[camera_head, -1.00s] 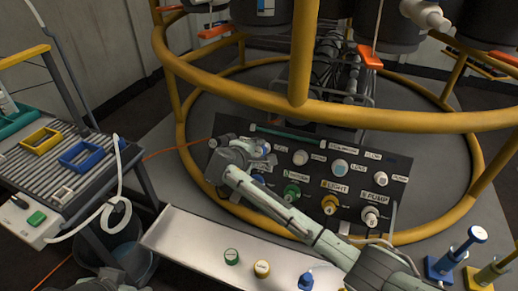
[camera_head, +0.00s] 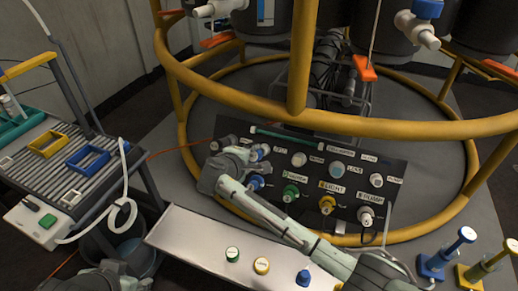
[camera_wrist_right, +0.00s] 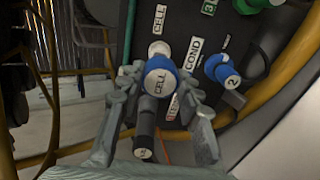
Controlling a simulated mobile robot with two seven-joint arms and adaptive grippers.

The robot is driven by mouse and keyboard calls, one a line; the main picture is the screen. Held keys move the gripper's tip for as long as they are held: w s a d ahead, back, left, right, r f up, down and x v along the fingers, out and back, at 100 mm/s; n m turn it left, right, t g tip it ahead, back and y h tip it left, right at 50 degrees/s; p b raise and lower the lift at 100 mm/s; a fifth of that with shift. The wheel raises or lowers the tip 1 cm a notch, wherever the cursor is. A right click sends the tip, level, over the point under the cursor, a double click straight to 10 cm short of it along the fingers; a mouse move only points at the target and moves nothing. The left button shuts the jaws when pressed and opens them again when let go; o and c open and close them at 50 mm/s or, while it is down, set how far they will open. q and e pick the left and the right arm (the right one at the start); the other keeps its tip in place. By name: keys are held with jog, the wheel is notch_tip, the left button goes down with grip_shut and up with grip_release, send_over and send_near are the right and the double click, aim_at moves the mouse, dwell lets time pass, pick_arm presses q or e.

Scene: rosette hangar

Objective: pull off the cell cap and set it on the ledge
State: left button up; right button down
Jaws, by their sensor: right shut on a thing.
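The cell cap (camera_wrist_right: 158,78) is blue with a white top lettered CELL. In the right wrist view it sits between the fingers of my right gripper (camera_wrist_right: 160,105), which is shut on it. A pale ring shows just behind the cap at the dark panel (camera_wrist_right: 180,25); I cannot tell whether the two are joined. In the head view my right gripper (camera_head: 250,158) is at the panel's left end and partly hides the cap. The pale ledge (camera_head: 195,238) runs below the panel. My left gripper (camera_head: 112,276) is partly in view at the bottom left, its fingers unclear.
On the ledge stand a green cap (camera_head: 232,254), a yellow cap (camera_head: 261,265) and a blue piece (camera_head: 304,277). The ledge's left part is clear. A yellow rail (camera_head: 330,107) crosses above the panel. A blue numbered plug (camera_wrist_right: 222,70) is beside the cap.

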jog(key=shift+p+v, duration=0.6)
jog(key=shift+v, duration=0.2)
